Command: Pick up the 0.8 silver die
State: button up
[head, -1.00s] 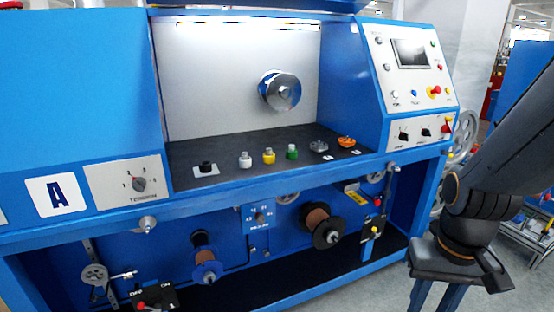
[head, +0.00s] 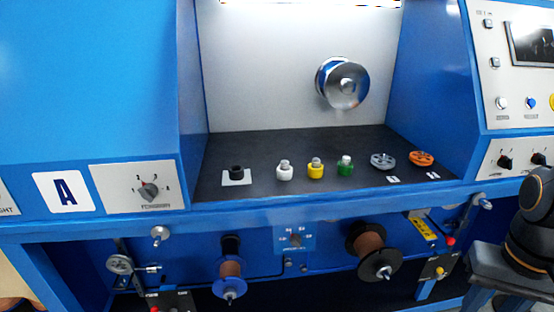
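The silver die (head: 383,160) is a round grey disc with openings in it. It lies on the dark shelf (head: 262,150) inside the blue machine, right of the middle. A small white label (head: 393,180) is in front of it, too small to read. An orange disc of similar shape (head: 421,158) lies just to its right. My gripper is not in view; only part of my arm shows at the right edge, well away from the die.
White (head: 284,172), yellow (head: 316,170) and green (head: 345,167) capped bottles stand left of the die. A black piece on a white plate (head: 236,175) is farther left. A shiny metal drum (head: 343,83) sticks out above. The shelf's front has a blue ledge (head: 300,209).

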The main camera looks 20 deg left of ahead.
aim_at(284, 164)
jog(key=u, duration=0.6)
jog(key=i, duration=0.85)
jog(key=u, duration=1.1)
jog(key=i, duration=0.25)
jog(key=u, duration=0.15)
